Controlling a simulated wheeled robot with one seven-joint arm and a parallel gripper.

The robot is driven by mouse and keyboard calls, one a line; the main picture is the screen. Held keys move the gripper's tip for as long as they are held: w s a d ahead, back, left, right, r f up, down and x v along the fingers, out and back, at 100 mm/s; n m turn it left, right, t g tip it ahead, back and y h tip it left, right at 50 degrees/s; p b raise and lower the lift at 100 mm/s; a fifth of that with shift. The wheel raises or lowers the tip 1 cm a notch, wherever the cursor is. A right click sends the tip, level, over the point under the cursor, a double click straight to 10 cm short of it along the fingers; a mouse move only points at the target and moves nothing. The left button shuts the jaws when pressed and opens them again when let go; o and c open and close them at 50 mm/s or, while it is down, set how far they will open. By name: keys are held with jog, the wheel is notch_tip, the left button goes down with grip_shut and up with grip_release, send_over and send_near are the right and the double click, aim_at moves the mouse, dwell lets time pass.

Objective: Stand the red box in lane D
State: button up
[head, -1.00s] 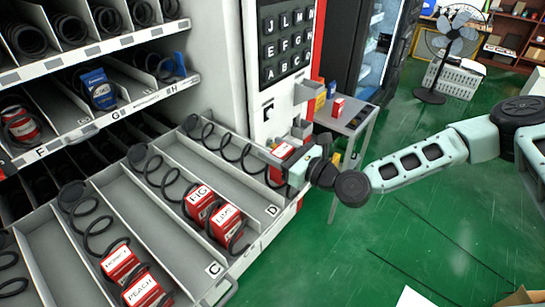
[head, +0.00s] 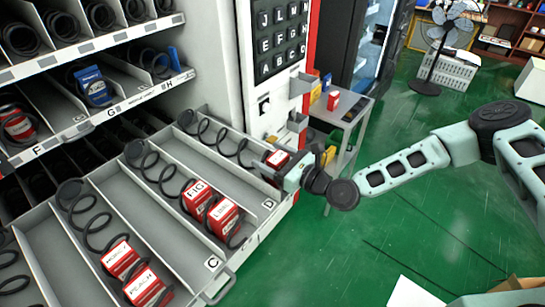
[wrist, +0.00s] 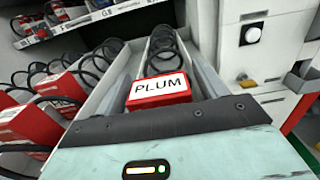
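The red box (head: 277,157), with a white PLUM label, is at the front right end of lane D (head: 236,187) of the pulled-out tray. In the wrist view the red box (wrist: 160,93) sits just beyond my gripper's body, label towards the camera. My gripper (head: 279,167) reaches in from the right and is shut on the box. The lane's black coil (head: 222,140) runs behind the box. The box's underside is hidden, so I cannot tell whether it touches the lane floor.
Lane C beside it holds two red boxes, one marked FIG (head: 196,195) and another (head: 223,217) in front. More red boxes stand farther left. The machine's keypad panel (head: 278,45) rises behind lane D. A grey side table (head: 352,113) stands beyond.

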jog(key=shift+r, duration=0.1)
jog(key=shift+s+d, duration=0.15)
jog(key=shift+d, duration=0.05)
jog(key=b+v, duration=0.5)
jog(key=v, duration=0.6)
jog(key=s+f+n+g+h, duration=0.3)
jog(key=s+n+g, duration=0.2)
jog(key=n, duration=0.4)
jog(key=s+f+n+g+h, duration=0.35)
jog(key=s+n+g, duration=0.2)
jog(key=n, duration=0.35)
jog(key=s+d+r+n+h, duration=0.2)
jog(key=s+r+n, duration=0.4)
jog(key=r, duration=0.3)
jog(key=s+d+r+n+h, duration=0.2)
jog(key=s+r+n+h, duration=0.3)
jog(key=s+r+n, duration=0.2)
notch_tip(320, 180, up, 3)
jog(key=shift+d+f+n, duration=0.2)
jog(key=shift+d+n, duration=0.05)
jog(key=shift+n, duration=0.95)
jog(key=shift+s+g, duration=0.15)
jog(key=shift+g, duration=0.1)
